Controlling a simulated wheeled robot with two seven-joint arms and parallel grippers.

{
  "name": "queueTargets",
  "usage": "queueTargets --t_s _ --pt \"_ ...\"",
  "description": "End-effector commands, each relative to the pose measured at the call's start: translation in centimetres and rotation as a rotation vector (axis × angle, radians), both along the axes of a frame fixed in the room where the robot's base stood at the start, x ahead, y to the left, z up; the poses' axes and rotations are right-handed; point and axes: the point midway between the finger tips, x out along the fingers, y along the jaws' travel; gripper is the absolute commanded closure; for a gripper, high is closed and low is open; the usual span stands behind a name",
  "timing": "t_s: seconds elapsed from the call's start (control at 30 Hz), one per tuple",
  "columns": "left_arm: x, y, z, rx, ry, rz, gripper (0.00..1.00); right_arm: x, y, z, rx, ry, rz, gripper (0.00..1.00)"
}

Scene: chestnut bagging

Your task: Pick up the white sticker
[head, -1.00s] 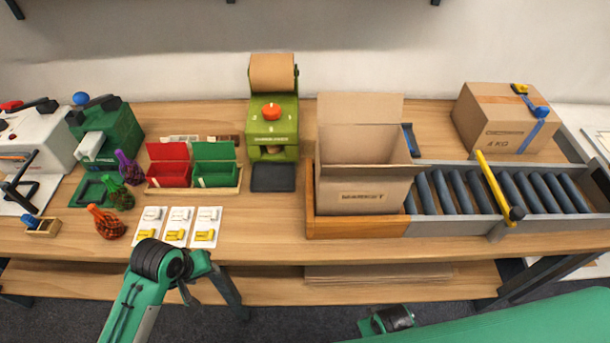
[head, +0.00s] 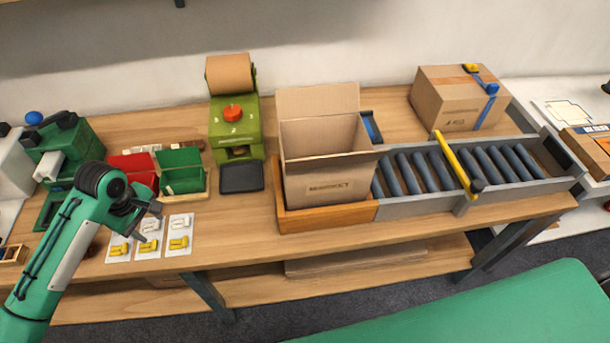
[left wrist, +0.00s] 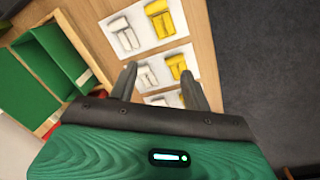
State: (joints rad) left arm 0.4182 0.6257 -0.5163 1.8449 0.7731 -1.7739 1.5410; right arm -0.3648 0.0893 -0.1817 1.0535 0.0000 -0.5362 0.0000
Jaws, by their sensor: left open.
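Three white cards lie in a row near the table's front edge, each with a white sticker and a yellow one. In the head view the right card's white sticker (head: 180,221) and the middle card's white sticker (head: 150,224) show; my left gripper partly covers the left card. My left gripper (head: 143,217) is open and empty above the left and middle cards. In the left wrist view its fingers (left wrist: 158,86) straddle the middle card's white sticker (left wrist: 147,76), apparently above it. Another white sticker (left wrist: 124,33) lies beyond the fingertips. My right gripper is out of view.
Red (head: 133,165) and green (head: 182,170) bins stand behind the cards. Clear wood lies between the cards and the carton.

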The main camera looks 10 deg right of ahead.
Motion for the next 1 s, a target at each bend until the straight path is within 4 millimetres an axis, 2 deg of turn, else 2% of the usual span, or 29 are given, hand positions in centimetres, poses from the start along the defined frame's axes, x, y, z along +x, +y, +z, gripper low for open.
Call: queueTargets --t_s 0.03,0.2,0.3,0.47,0.57,0.8,1.0 --pt "1.5 1.5 1.3 0.014 0.009 0.08 0.51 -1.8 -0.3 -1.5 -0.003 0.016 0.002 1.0" --pt "4.4 5.5 4.9 0.029 0.052 0.346 0.51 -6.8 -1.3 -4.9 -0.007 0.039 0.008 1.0" --pt "5.3 7.2 6.5 0.034 0.069 0.459 0.51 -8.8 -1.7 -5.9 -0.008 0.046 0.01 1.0" --pt "6.0 8.4 7.5 0.034 0.082 0.548 0.51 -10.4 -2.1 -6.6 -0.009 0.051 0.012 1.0" --pt "6.0 8.5 6.7 0.035 0.087 0.561 0.51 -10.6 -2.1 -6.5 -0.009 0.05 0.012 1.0" --pt "5.9 8.5 2.0 0.034 0.086 0.559 0.51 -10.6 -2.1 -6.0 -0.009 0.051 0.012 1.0" --pt "5.9 8.5 -0.5 0.033 0.084 0.557 0.51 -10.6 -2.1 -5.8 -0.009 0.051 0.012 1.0"
